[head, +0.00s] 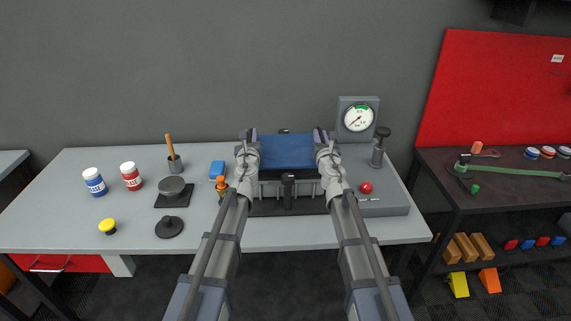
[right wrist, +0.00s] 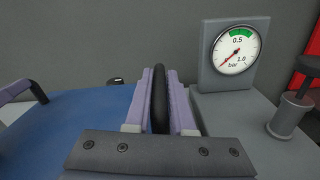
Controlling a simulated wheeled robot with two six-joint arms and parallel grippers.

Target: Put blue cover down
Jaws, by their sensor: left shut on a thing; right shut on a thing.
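The blue cover (head: 287,151) is held between my two grippers above the dark roller frame (head: 265,208) in the head view. In the right wrist view the cover (right wrist: 70,125) spreads to the left, with a black handle (right wrist: 160,98) at its right side. My right gripper (head: 322,136) is shut on that handle; its purple fingers (right wrist: 160,95) press it from both sides. My left gripper (head: 251,137) is shut at the cover's left side, on a handle partly seen in the right wrist view. Whether the cover touches the frame below cannot be told.
A pressure gauge (head: 358,117), a hand pump (head: 379,147) and a red knob (head: 366,187) stand close right of my right arm.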

